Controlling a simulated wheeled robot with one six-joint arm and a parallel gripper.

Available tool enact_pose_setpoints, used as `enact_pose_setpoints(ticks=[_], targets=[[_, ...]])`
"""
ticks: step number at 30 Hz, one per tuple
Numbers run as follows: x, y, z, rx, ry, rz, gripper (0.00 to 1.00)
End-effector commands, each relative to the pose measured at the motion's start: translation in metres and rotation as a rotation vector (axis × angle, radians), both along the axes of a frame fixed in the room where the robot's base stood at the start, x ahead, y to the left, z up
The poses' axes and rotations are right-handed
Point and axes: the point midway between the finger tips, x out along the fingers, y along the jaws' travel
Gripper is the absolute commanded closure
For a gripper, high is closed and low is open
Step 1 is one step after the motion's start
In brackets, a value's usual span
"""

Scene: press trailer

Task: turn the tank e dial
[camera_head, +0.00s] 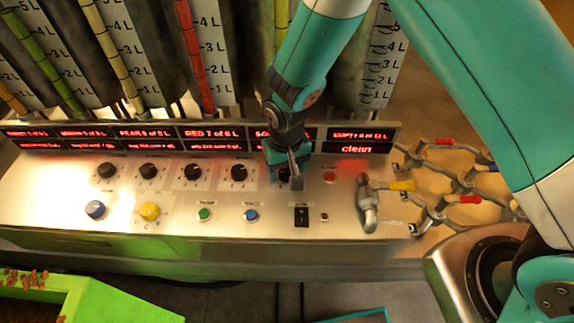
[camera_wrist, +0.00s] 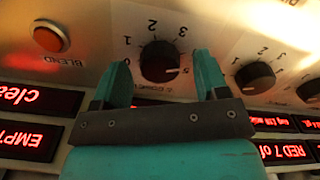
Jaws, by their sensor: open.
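The tank E dial appears to be the black knob (camera_wrist: 160,62) at the end of the dial row, nearest the blend button. In the wrist view it sits between my two fingertips, with a numbered scale around it. Its white mark points right, near the scale's high end. My gripper (camera_wrist: 162,72) is open, one teal finger on each side of the knob; I cannot tell whether they touch it. In the head view my gripper (camera_head: 295,182) points down at the panel and mostly hides that knob. The dial's label is not readable.
Other black dials (camera_head: 239,173) stand in a row to the left in the head view. A red blend button (camera_wrist: 50,36) is close beside the fingers in the wrist view. Red displays (camera_head: 210,134) line the panel's back. Taps with coloured handles (camera_head: 400,185) are at the right.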

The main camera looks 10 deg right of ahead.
Motion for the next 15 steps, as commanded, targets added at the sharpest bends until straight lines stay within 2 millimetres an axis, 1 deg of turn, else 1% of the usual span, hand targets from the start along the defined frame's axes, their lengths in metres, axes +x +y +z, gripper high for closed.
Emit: enact_pose_setpoints(ticks=[3, 10, 11, 12, 14, 15], targets=[[-0.0002, 0.0001, -0.0042, 0.0, 0.0, 0.0, 0.33], [-0.0001, 0.0001, -0.0048, 0.0, 0.0, 0.0, 0.33], [-0.0001, 0.0001, -0.0047, 0.0, 0.0, 0.0, 0.37], [-0.0001, 0.0001, -0.0047, 0.0, 0.0, 0.0, 0.46], [-0.0001, 0.0001, -0.0047, 0.0, 0.0, 0.0, 0.6], [-0.0001, 0.0001, -0.0046, 0.0, 0.0, 0.0, 0.69]])
